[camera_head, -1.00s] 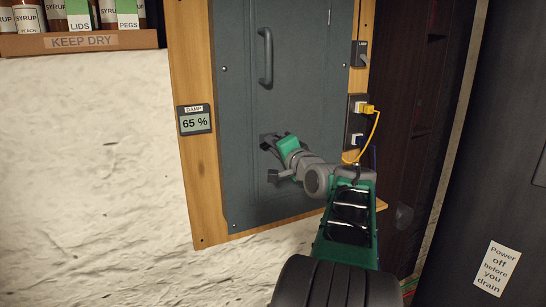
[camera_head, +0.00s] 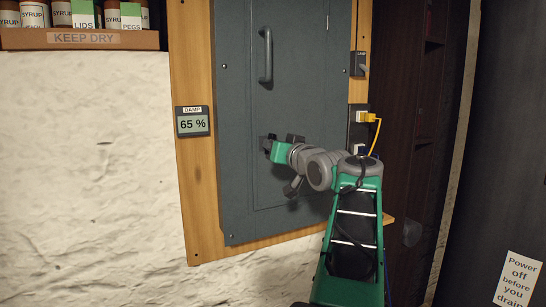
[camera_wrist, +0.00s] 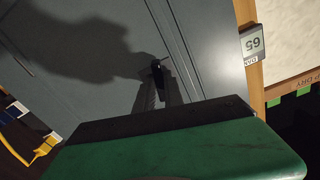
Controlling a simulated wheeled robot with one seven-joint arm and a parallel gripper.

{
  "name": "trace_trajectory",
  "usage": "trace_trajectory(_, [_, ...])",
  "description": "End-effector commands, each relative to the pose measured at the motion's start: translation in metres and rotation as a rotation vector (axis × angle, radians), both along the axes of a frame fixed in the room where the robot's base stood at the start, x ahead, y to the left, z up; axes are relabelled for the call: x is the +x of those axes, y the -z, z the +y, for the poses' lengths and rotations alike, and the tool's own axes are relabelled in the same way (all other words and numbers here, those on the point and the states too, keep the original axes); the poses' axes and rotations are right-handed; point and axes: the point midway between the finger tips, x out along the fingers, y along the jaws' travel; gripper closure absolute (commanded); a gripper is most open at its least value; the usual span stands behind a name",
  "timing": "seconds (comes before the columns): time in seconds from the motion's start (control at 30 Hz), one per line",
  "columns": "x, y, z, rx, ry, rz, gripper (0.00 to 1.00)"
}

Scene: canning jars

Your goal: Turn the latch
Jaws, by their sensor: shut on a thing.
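The grey metal cabinet door (camera_head: 300,90) is flat in its frame, with a bar handle (camera_head: 266,55) near its top. My gripper (camera_head: 270,142) is at the door's left edge, below the handle. In the wrist view, my gripper (camera_wrist: 160,88) has its two dark fingers close together on a small dark latch (camera_wrist: 157,66). The fingers and the green gripper body hide most of the latch in the head view, so its angle is hard to tell.
A damp meter (camera_head: 192,121) reading 65 % is on the wooden frame at left. A socket with a yellow plug (camera_head: 366,117) and a lamp switch (camera_head: 359,58) are at right. A shelf of jars (camera_head: 80,39) is at upper left. A dark panel with a sign (camera_head: 517,280) stands far right.

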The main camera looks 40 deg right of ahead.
Motion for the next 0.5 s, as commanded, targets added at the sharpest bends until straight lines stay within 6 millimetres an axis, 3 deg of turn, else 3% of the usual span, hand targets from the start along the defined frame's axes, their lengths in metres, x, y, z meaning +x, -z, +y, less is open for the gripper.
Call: trace_trajectory(0.5, [0.0001,0.0015,-0.0001,-0.228,0.000,0.066,1.00])
